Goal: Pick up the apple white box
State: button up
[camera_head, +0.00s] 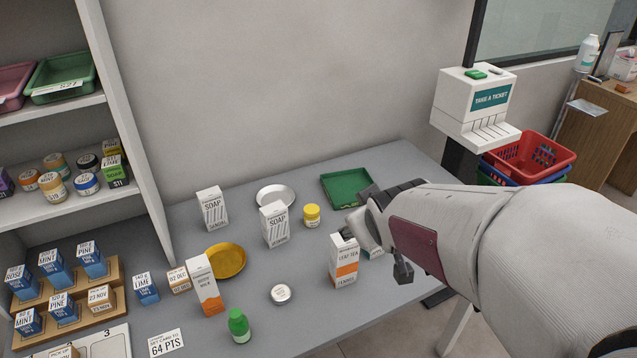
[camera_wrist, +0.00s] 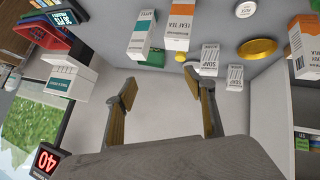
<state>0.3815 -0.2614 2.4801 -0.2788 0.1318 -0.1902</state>
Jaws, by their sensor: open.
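A white carton with a teal band (camera_wrist: 141,36) stands at the top of the wrist view. In the head view this white carton (camera_head: 366,233) is partly hidden by my gripper and a tea carton. My gripper (camera_head: 386,231) is above the right part of the counter, close to this carton in the picture. In the wrist view my gripper (camera_wrist: 160,86) has its fingers wide apart with nothing between them; the carton lies beyond them.
A white-and-orange leaf tea carton (camera_head: 344,263) stands beside the teal-banded one. Two white soap boxes (camera_head: 275,225) (camera_head: 212,210), a yellow jar (camera_head: 311,215), a green tray (camera_head: 346,187) and a body milk carton (camera_head: 205,287) share the counter. The front right counter is clear.

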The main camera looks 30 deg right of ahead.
jog(key=w+d+f+n+t, duration=0.1)
jog(key=w+d+f+t, duration=0.15)
jog(key=d+f, duration=0.4)
jog(key=w+d+f+n+t, duration=0.1)
jog(key=w+d+f, duration=0.2)
jog(key=d, duration=0.6)
jog(key=shift+s+a+f+m+t+y, duration=0.2)
jog(key=shift+a+f+m+t+y, duration=0.4)
jog(key=shift+t, duration=0.4)
jog(key=shift+s+a+f+m+t+y, duration=0.25)
jog(key=shift+a+f+t+y, duration=0.1)
jog(key=shift+f+t+y, duration=0.6)
jog(key=shift+s+a+f+m+t+y, duration=0.2)
jog(key=shift+a+f+m+t+y, duration=0.3)
jog(key=shift+t, duration=0.6)
jog(key=shift+w, duration=0.15)
jog(key=shift+w, duration=1.15)
jog(key=shift+w, duration=0.1)
jog(key=shift+w+r, duration=0.2)
jog(key=shift+w, duration=2.3)
